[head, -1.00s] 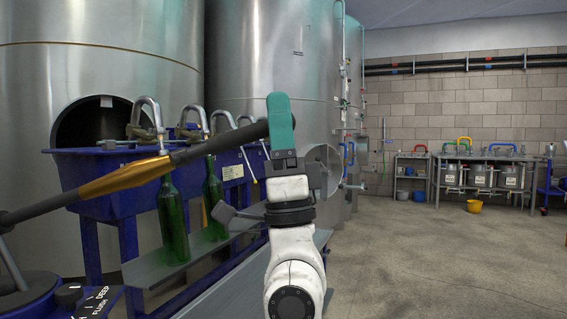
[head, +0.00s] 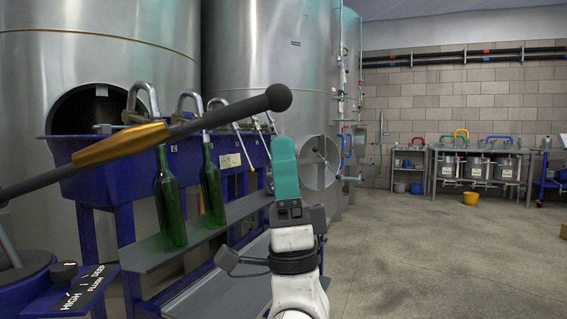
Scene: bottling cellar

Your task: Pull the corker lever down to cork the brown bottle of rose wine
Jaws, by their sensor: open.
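The corker lever (head: 200,125) is a dark bar with a brass-coloured sleeve and a round dark knob (head: 279,97). It slants up to the right across the left half of the view. My gripper (head: 284,158) points up just below the knob, with a visible gap between them. Only one teal finger shows clearly; the other is hidden behind it or in line with it. It holds nothing that I can see. Part of the blue corker body (head: 35,290) shows at the lower left. I see no brown bottle; its place at the corker is out of view.
Two green bottles (head: 170,205) stand on the grey shelf of a blue filler trough (head: 85,185) behind the lever. Large steel tanks (head: 270,60) rise behind. A marked dial plate (head: 85,285) is at the lower left. Open concrete floor (head: 430,260) lies to the right.

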